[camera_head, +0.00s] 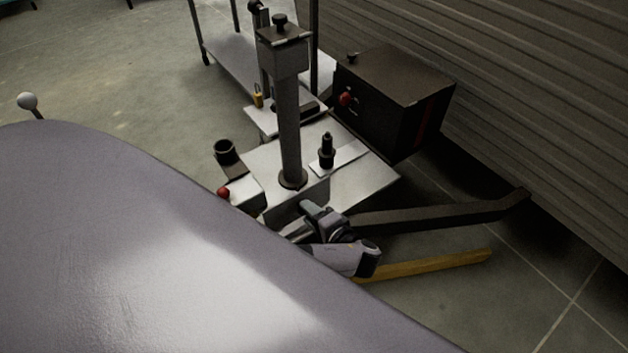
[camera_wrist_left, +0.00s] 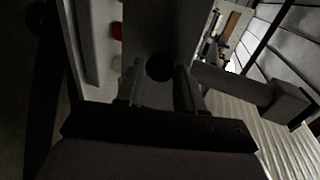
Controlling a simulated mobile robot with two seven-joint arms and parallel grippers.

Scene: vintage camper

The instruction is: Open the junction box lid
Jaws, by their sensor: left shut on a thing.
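My left gripper (camera_head: 309,208) is at the front of the metal bench, low beside the base of the grey post. In the left wrist view its two fingers (camera_wrist_left: 160,85) are shut on a small dark round knob (camera_wrist_left: 160,67) in front of a flat dark grey panel (camera_wrist_left: 175,25). In the head view a grey plate (camera_head: 290,200) stands at this spot, and the gripper partly covers it. I cannot tell for certain which part is the junction box lid, or how far it is open. My right gripper is not in view.
A dark box with a red button (camera_head: 395,95) stands behind the bench (camera_head: 360,185). A post (camera_head: 288,135) rises from the bench, and a red ball (camera_head: 223,192) is at its left. A dark beam (camera_head: 440,211) and a tan bar (camera_head: 430,265) extend right. Corrugated siding (camera_head: 530,90) bounds the right.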

